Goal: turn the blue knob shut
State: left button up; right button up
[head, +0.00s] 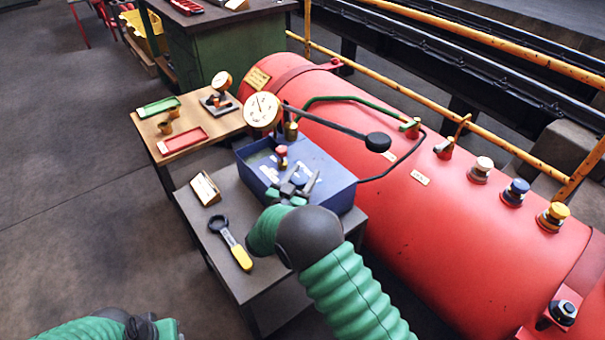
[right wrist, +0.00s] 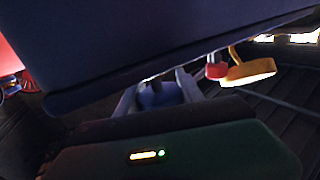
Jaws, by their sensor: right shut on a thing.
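The blue knob (head: 299,179) is on top of the blue box (head: 330,180) on the grey bench. My right gripper (head: 300,183) reaches over the box with its two fingers on either side of this knob, shut on it. In the right wrist view the fingers are around a blue piece (right wrist: 166,94), partly in shadow. How far the knob is turned cannot be made out. A red knob (head: 281,152) stands just behind it on the box and also shows in the right wrist view (right wrist: 216,68). My left arm shows at the bottom left edge; its fingers are not clear.
A round gauge (head: 262,110) stands behind the box. A big red boiler (head: 400,190) fills the right, with white, blue and yellow caps. A yellow-handled tool (head: 236,249) and small sign (head: 205,189) lie on the bench. A wooden table (head: 185,146) holds trays.

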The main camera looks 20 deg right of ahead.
jog(key=shift+r+h, duration=0.15)
jog(key=shift+h, duration=0.15)
jog(key=o, duration=1.4)
